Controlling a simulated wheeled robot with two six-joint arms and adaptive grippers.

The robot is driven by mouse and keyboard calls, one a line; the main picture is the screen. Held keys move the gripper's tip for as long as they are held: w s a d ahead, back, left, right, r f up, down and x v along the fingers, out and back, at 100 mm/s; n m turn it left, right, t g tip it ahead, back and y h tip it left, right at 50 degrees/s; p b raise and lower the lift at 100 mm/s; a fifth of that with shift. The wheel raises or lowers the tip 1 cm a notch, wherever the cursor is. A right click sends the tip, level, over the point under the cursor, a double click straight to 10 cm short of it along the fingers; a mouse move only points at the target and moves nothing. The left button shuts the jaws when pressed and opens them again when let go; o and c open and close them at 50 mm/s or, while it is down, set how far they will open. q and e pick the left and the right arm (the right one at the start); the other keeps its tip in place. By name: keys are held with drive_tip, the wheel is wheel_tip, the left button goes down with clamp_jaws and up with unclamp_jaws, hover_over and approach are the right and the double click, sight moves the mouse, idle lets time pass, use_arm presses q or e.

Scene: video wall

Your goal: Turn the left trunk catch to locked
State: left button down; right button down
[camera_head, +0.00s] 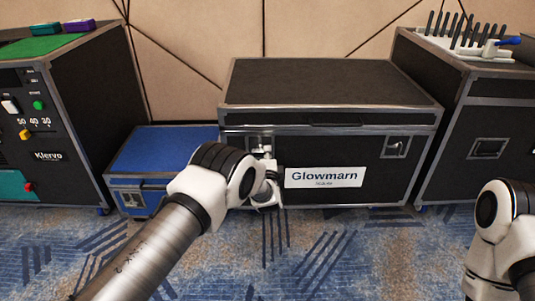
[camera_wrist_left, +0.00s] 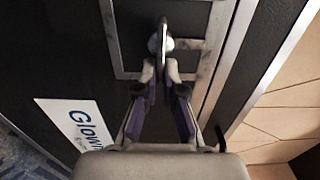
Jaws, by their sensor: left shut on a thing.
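The black trunk (camera_head: 330,80) with metal edges and a white Glowmarn label (camera_head: 323,177) stands closed in the middle of the head view. Its left catch (camera_head: 262,143) is partly hidden by my left arm. In the left wrist view the catch's thin metal turn-piece (camera_wrist_left: 163,38) stands out from a round boss on a recessed plate. My left gripper (camera_wrist_left: 160,70) is shut on the end of this turn-piece. In the head view the left gripper (camera_head: 268,186) is in front of the trunk, left of the label, its tips partly hidden. My right gripper is out of view.
The right catch (camera_head: 396,147) is in a recessed plate at the trunk's right. A blue case (camera_head: 160,150) and a black control case (camera_head: 85,110) stand left. Another black case (camera_head: 475,120) with a rack stands right. Patterned carpet in front is clear.

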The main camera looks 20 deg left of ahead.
use_arm(q)
drive_tip(key=shift+f, duration=0.1)
drive_tip(key=c, duration=1.3)
unclamp_jaws()
drive_tip(key=v, duration=1.2)
